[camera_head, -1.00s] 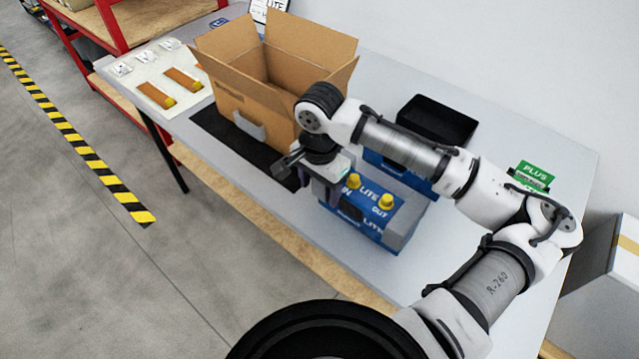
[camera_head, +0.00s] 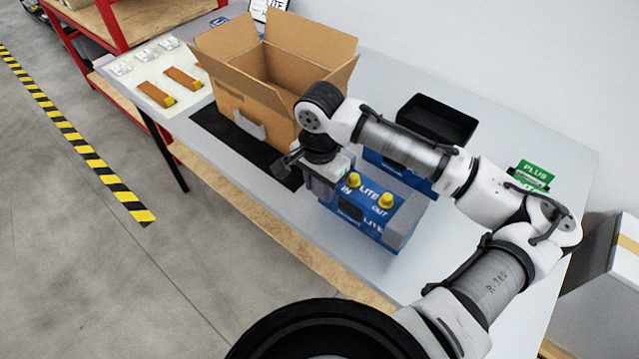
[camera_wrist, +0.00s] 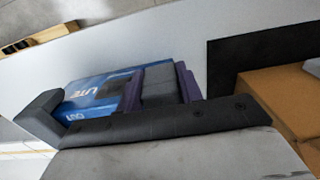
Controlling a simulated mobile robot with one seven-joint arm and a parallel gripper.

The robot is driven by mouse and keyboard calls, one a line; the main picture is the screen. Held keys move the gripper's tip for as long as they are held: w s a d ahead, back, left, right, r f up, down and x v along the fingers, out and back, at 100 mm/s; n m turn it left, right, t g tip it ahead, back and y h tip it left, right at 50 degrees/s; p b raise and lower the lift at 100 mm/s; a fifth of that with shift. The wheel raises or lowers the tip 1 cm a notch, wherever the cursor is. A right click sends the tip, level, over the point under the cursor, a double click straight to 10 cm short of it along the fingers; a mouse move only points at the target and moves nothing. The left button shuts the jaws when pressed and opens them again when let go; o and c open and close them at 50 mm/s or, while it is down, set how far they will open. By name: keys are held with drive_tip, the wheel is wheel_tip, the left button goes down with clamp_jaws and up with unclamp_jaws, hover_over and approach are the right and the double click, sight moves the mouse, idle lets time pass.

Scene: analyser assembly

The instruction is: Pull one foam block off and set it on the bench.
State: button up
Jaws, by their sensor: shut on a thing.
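My gripper (camera_head: 321,197) is at the left end of a blue analyser (camera_head: 365,212) marked LITE, with two yellow caps on top. In the wrist view its purple fingers are shut on a dark grey foam block (camera_wrist: 160,86). That block is beside the analyser's blue body (camera_wrist: 96,90); I cannot tell whether they still touch. A second grey foam block (camera_head: 404,233) is on the analyser's right end. The analyser stands on the pale grey bench (camera_head: 540,150).
Behind the analyser are another blue unit (camera_head: 415,180) and a black tray (camera_head: 437,118). A green PLUS card (camera_head: 534,172) is at the right.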

drive_tip(key=shift+r+p, duration=0.4)
drive_tip(key=shift+r, duration=0.05)
drive_tip(key=shift+r+p, duration=2)
drive_tip(key=shift+r, duration=1.45)
